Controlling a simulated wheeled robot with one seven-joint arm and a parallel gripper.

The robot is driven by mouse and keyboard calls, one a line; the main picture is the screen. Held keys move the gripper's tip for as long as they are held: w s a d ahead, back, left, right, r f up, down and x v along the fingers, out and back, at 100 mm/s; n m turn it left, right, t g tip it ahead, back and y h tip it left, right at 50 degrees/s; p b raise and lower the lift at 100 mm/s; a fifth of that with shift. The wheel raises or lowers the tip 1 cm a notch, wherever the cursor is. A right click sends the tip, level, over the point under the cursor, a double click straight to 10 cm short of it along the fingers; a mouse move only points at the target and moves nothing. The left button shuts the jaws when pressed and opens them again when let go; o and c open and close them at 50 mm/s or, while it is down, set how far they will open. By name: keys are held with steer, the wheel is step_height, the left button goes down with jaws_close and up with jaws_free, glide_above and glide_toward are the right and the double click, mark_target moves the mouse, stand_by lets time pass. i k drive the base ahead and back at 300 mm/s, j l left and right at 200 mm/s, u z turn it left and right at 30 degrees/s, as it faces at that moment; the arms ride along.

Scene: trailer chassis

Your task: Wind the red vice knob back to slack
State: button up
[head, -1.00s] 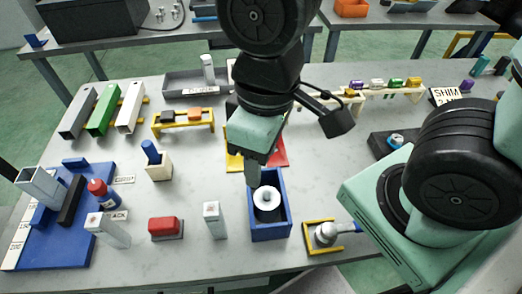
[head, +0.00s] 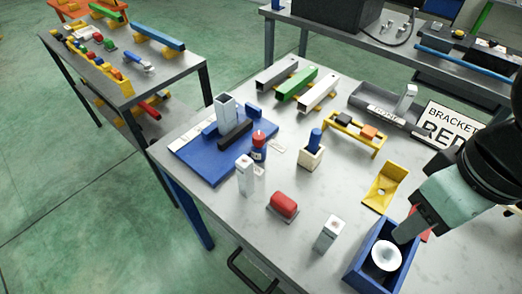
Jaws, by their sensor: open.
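The red vice knob (head: 259,138) stands at the right edge of the blue vice base (head: 195,160), with a blue part below its red top. Small white labels lie beside it; their words are too small to read now. A black jaw bar (head: 235,136) and an upright grey square tube (head: 225,108) are on the base. My gripper (head: 405,232) is far right of the knob, pointing down over the blue box (head: 362,262) with a white round piece in it. It is open and apart from the knob; its fingertips are only partly seen.
A pale upright block (head: 244,175) stands close in front of the knob. A red block (head: 284,205), another pale block (head: 329,233) and a wooden holder with a blue peg (head: 312,156) stand between knob and gripper. Grey and green bars (head: 297,85) lie behind.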

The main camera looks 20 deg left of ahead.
mark_target(259, 138)
steer(key=k+j+u, duration=0.1)
steer(key=j+u, duration=0.9)
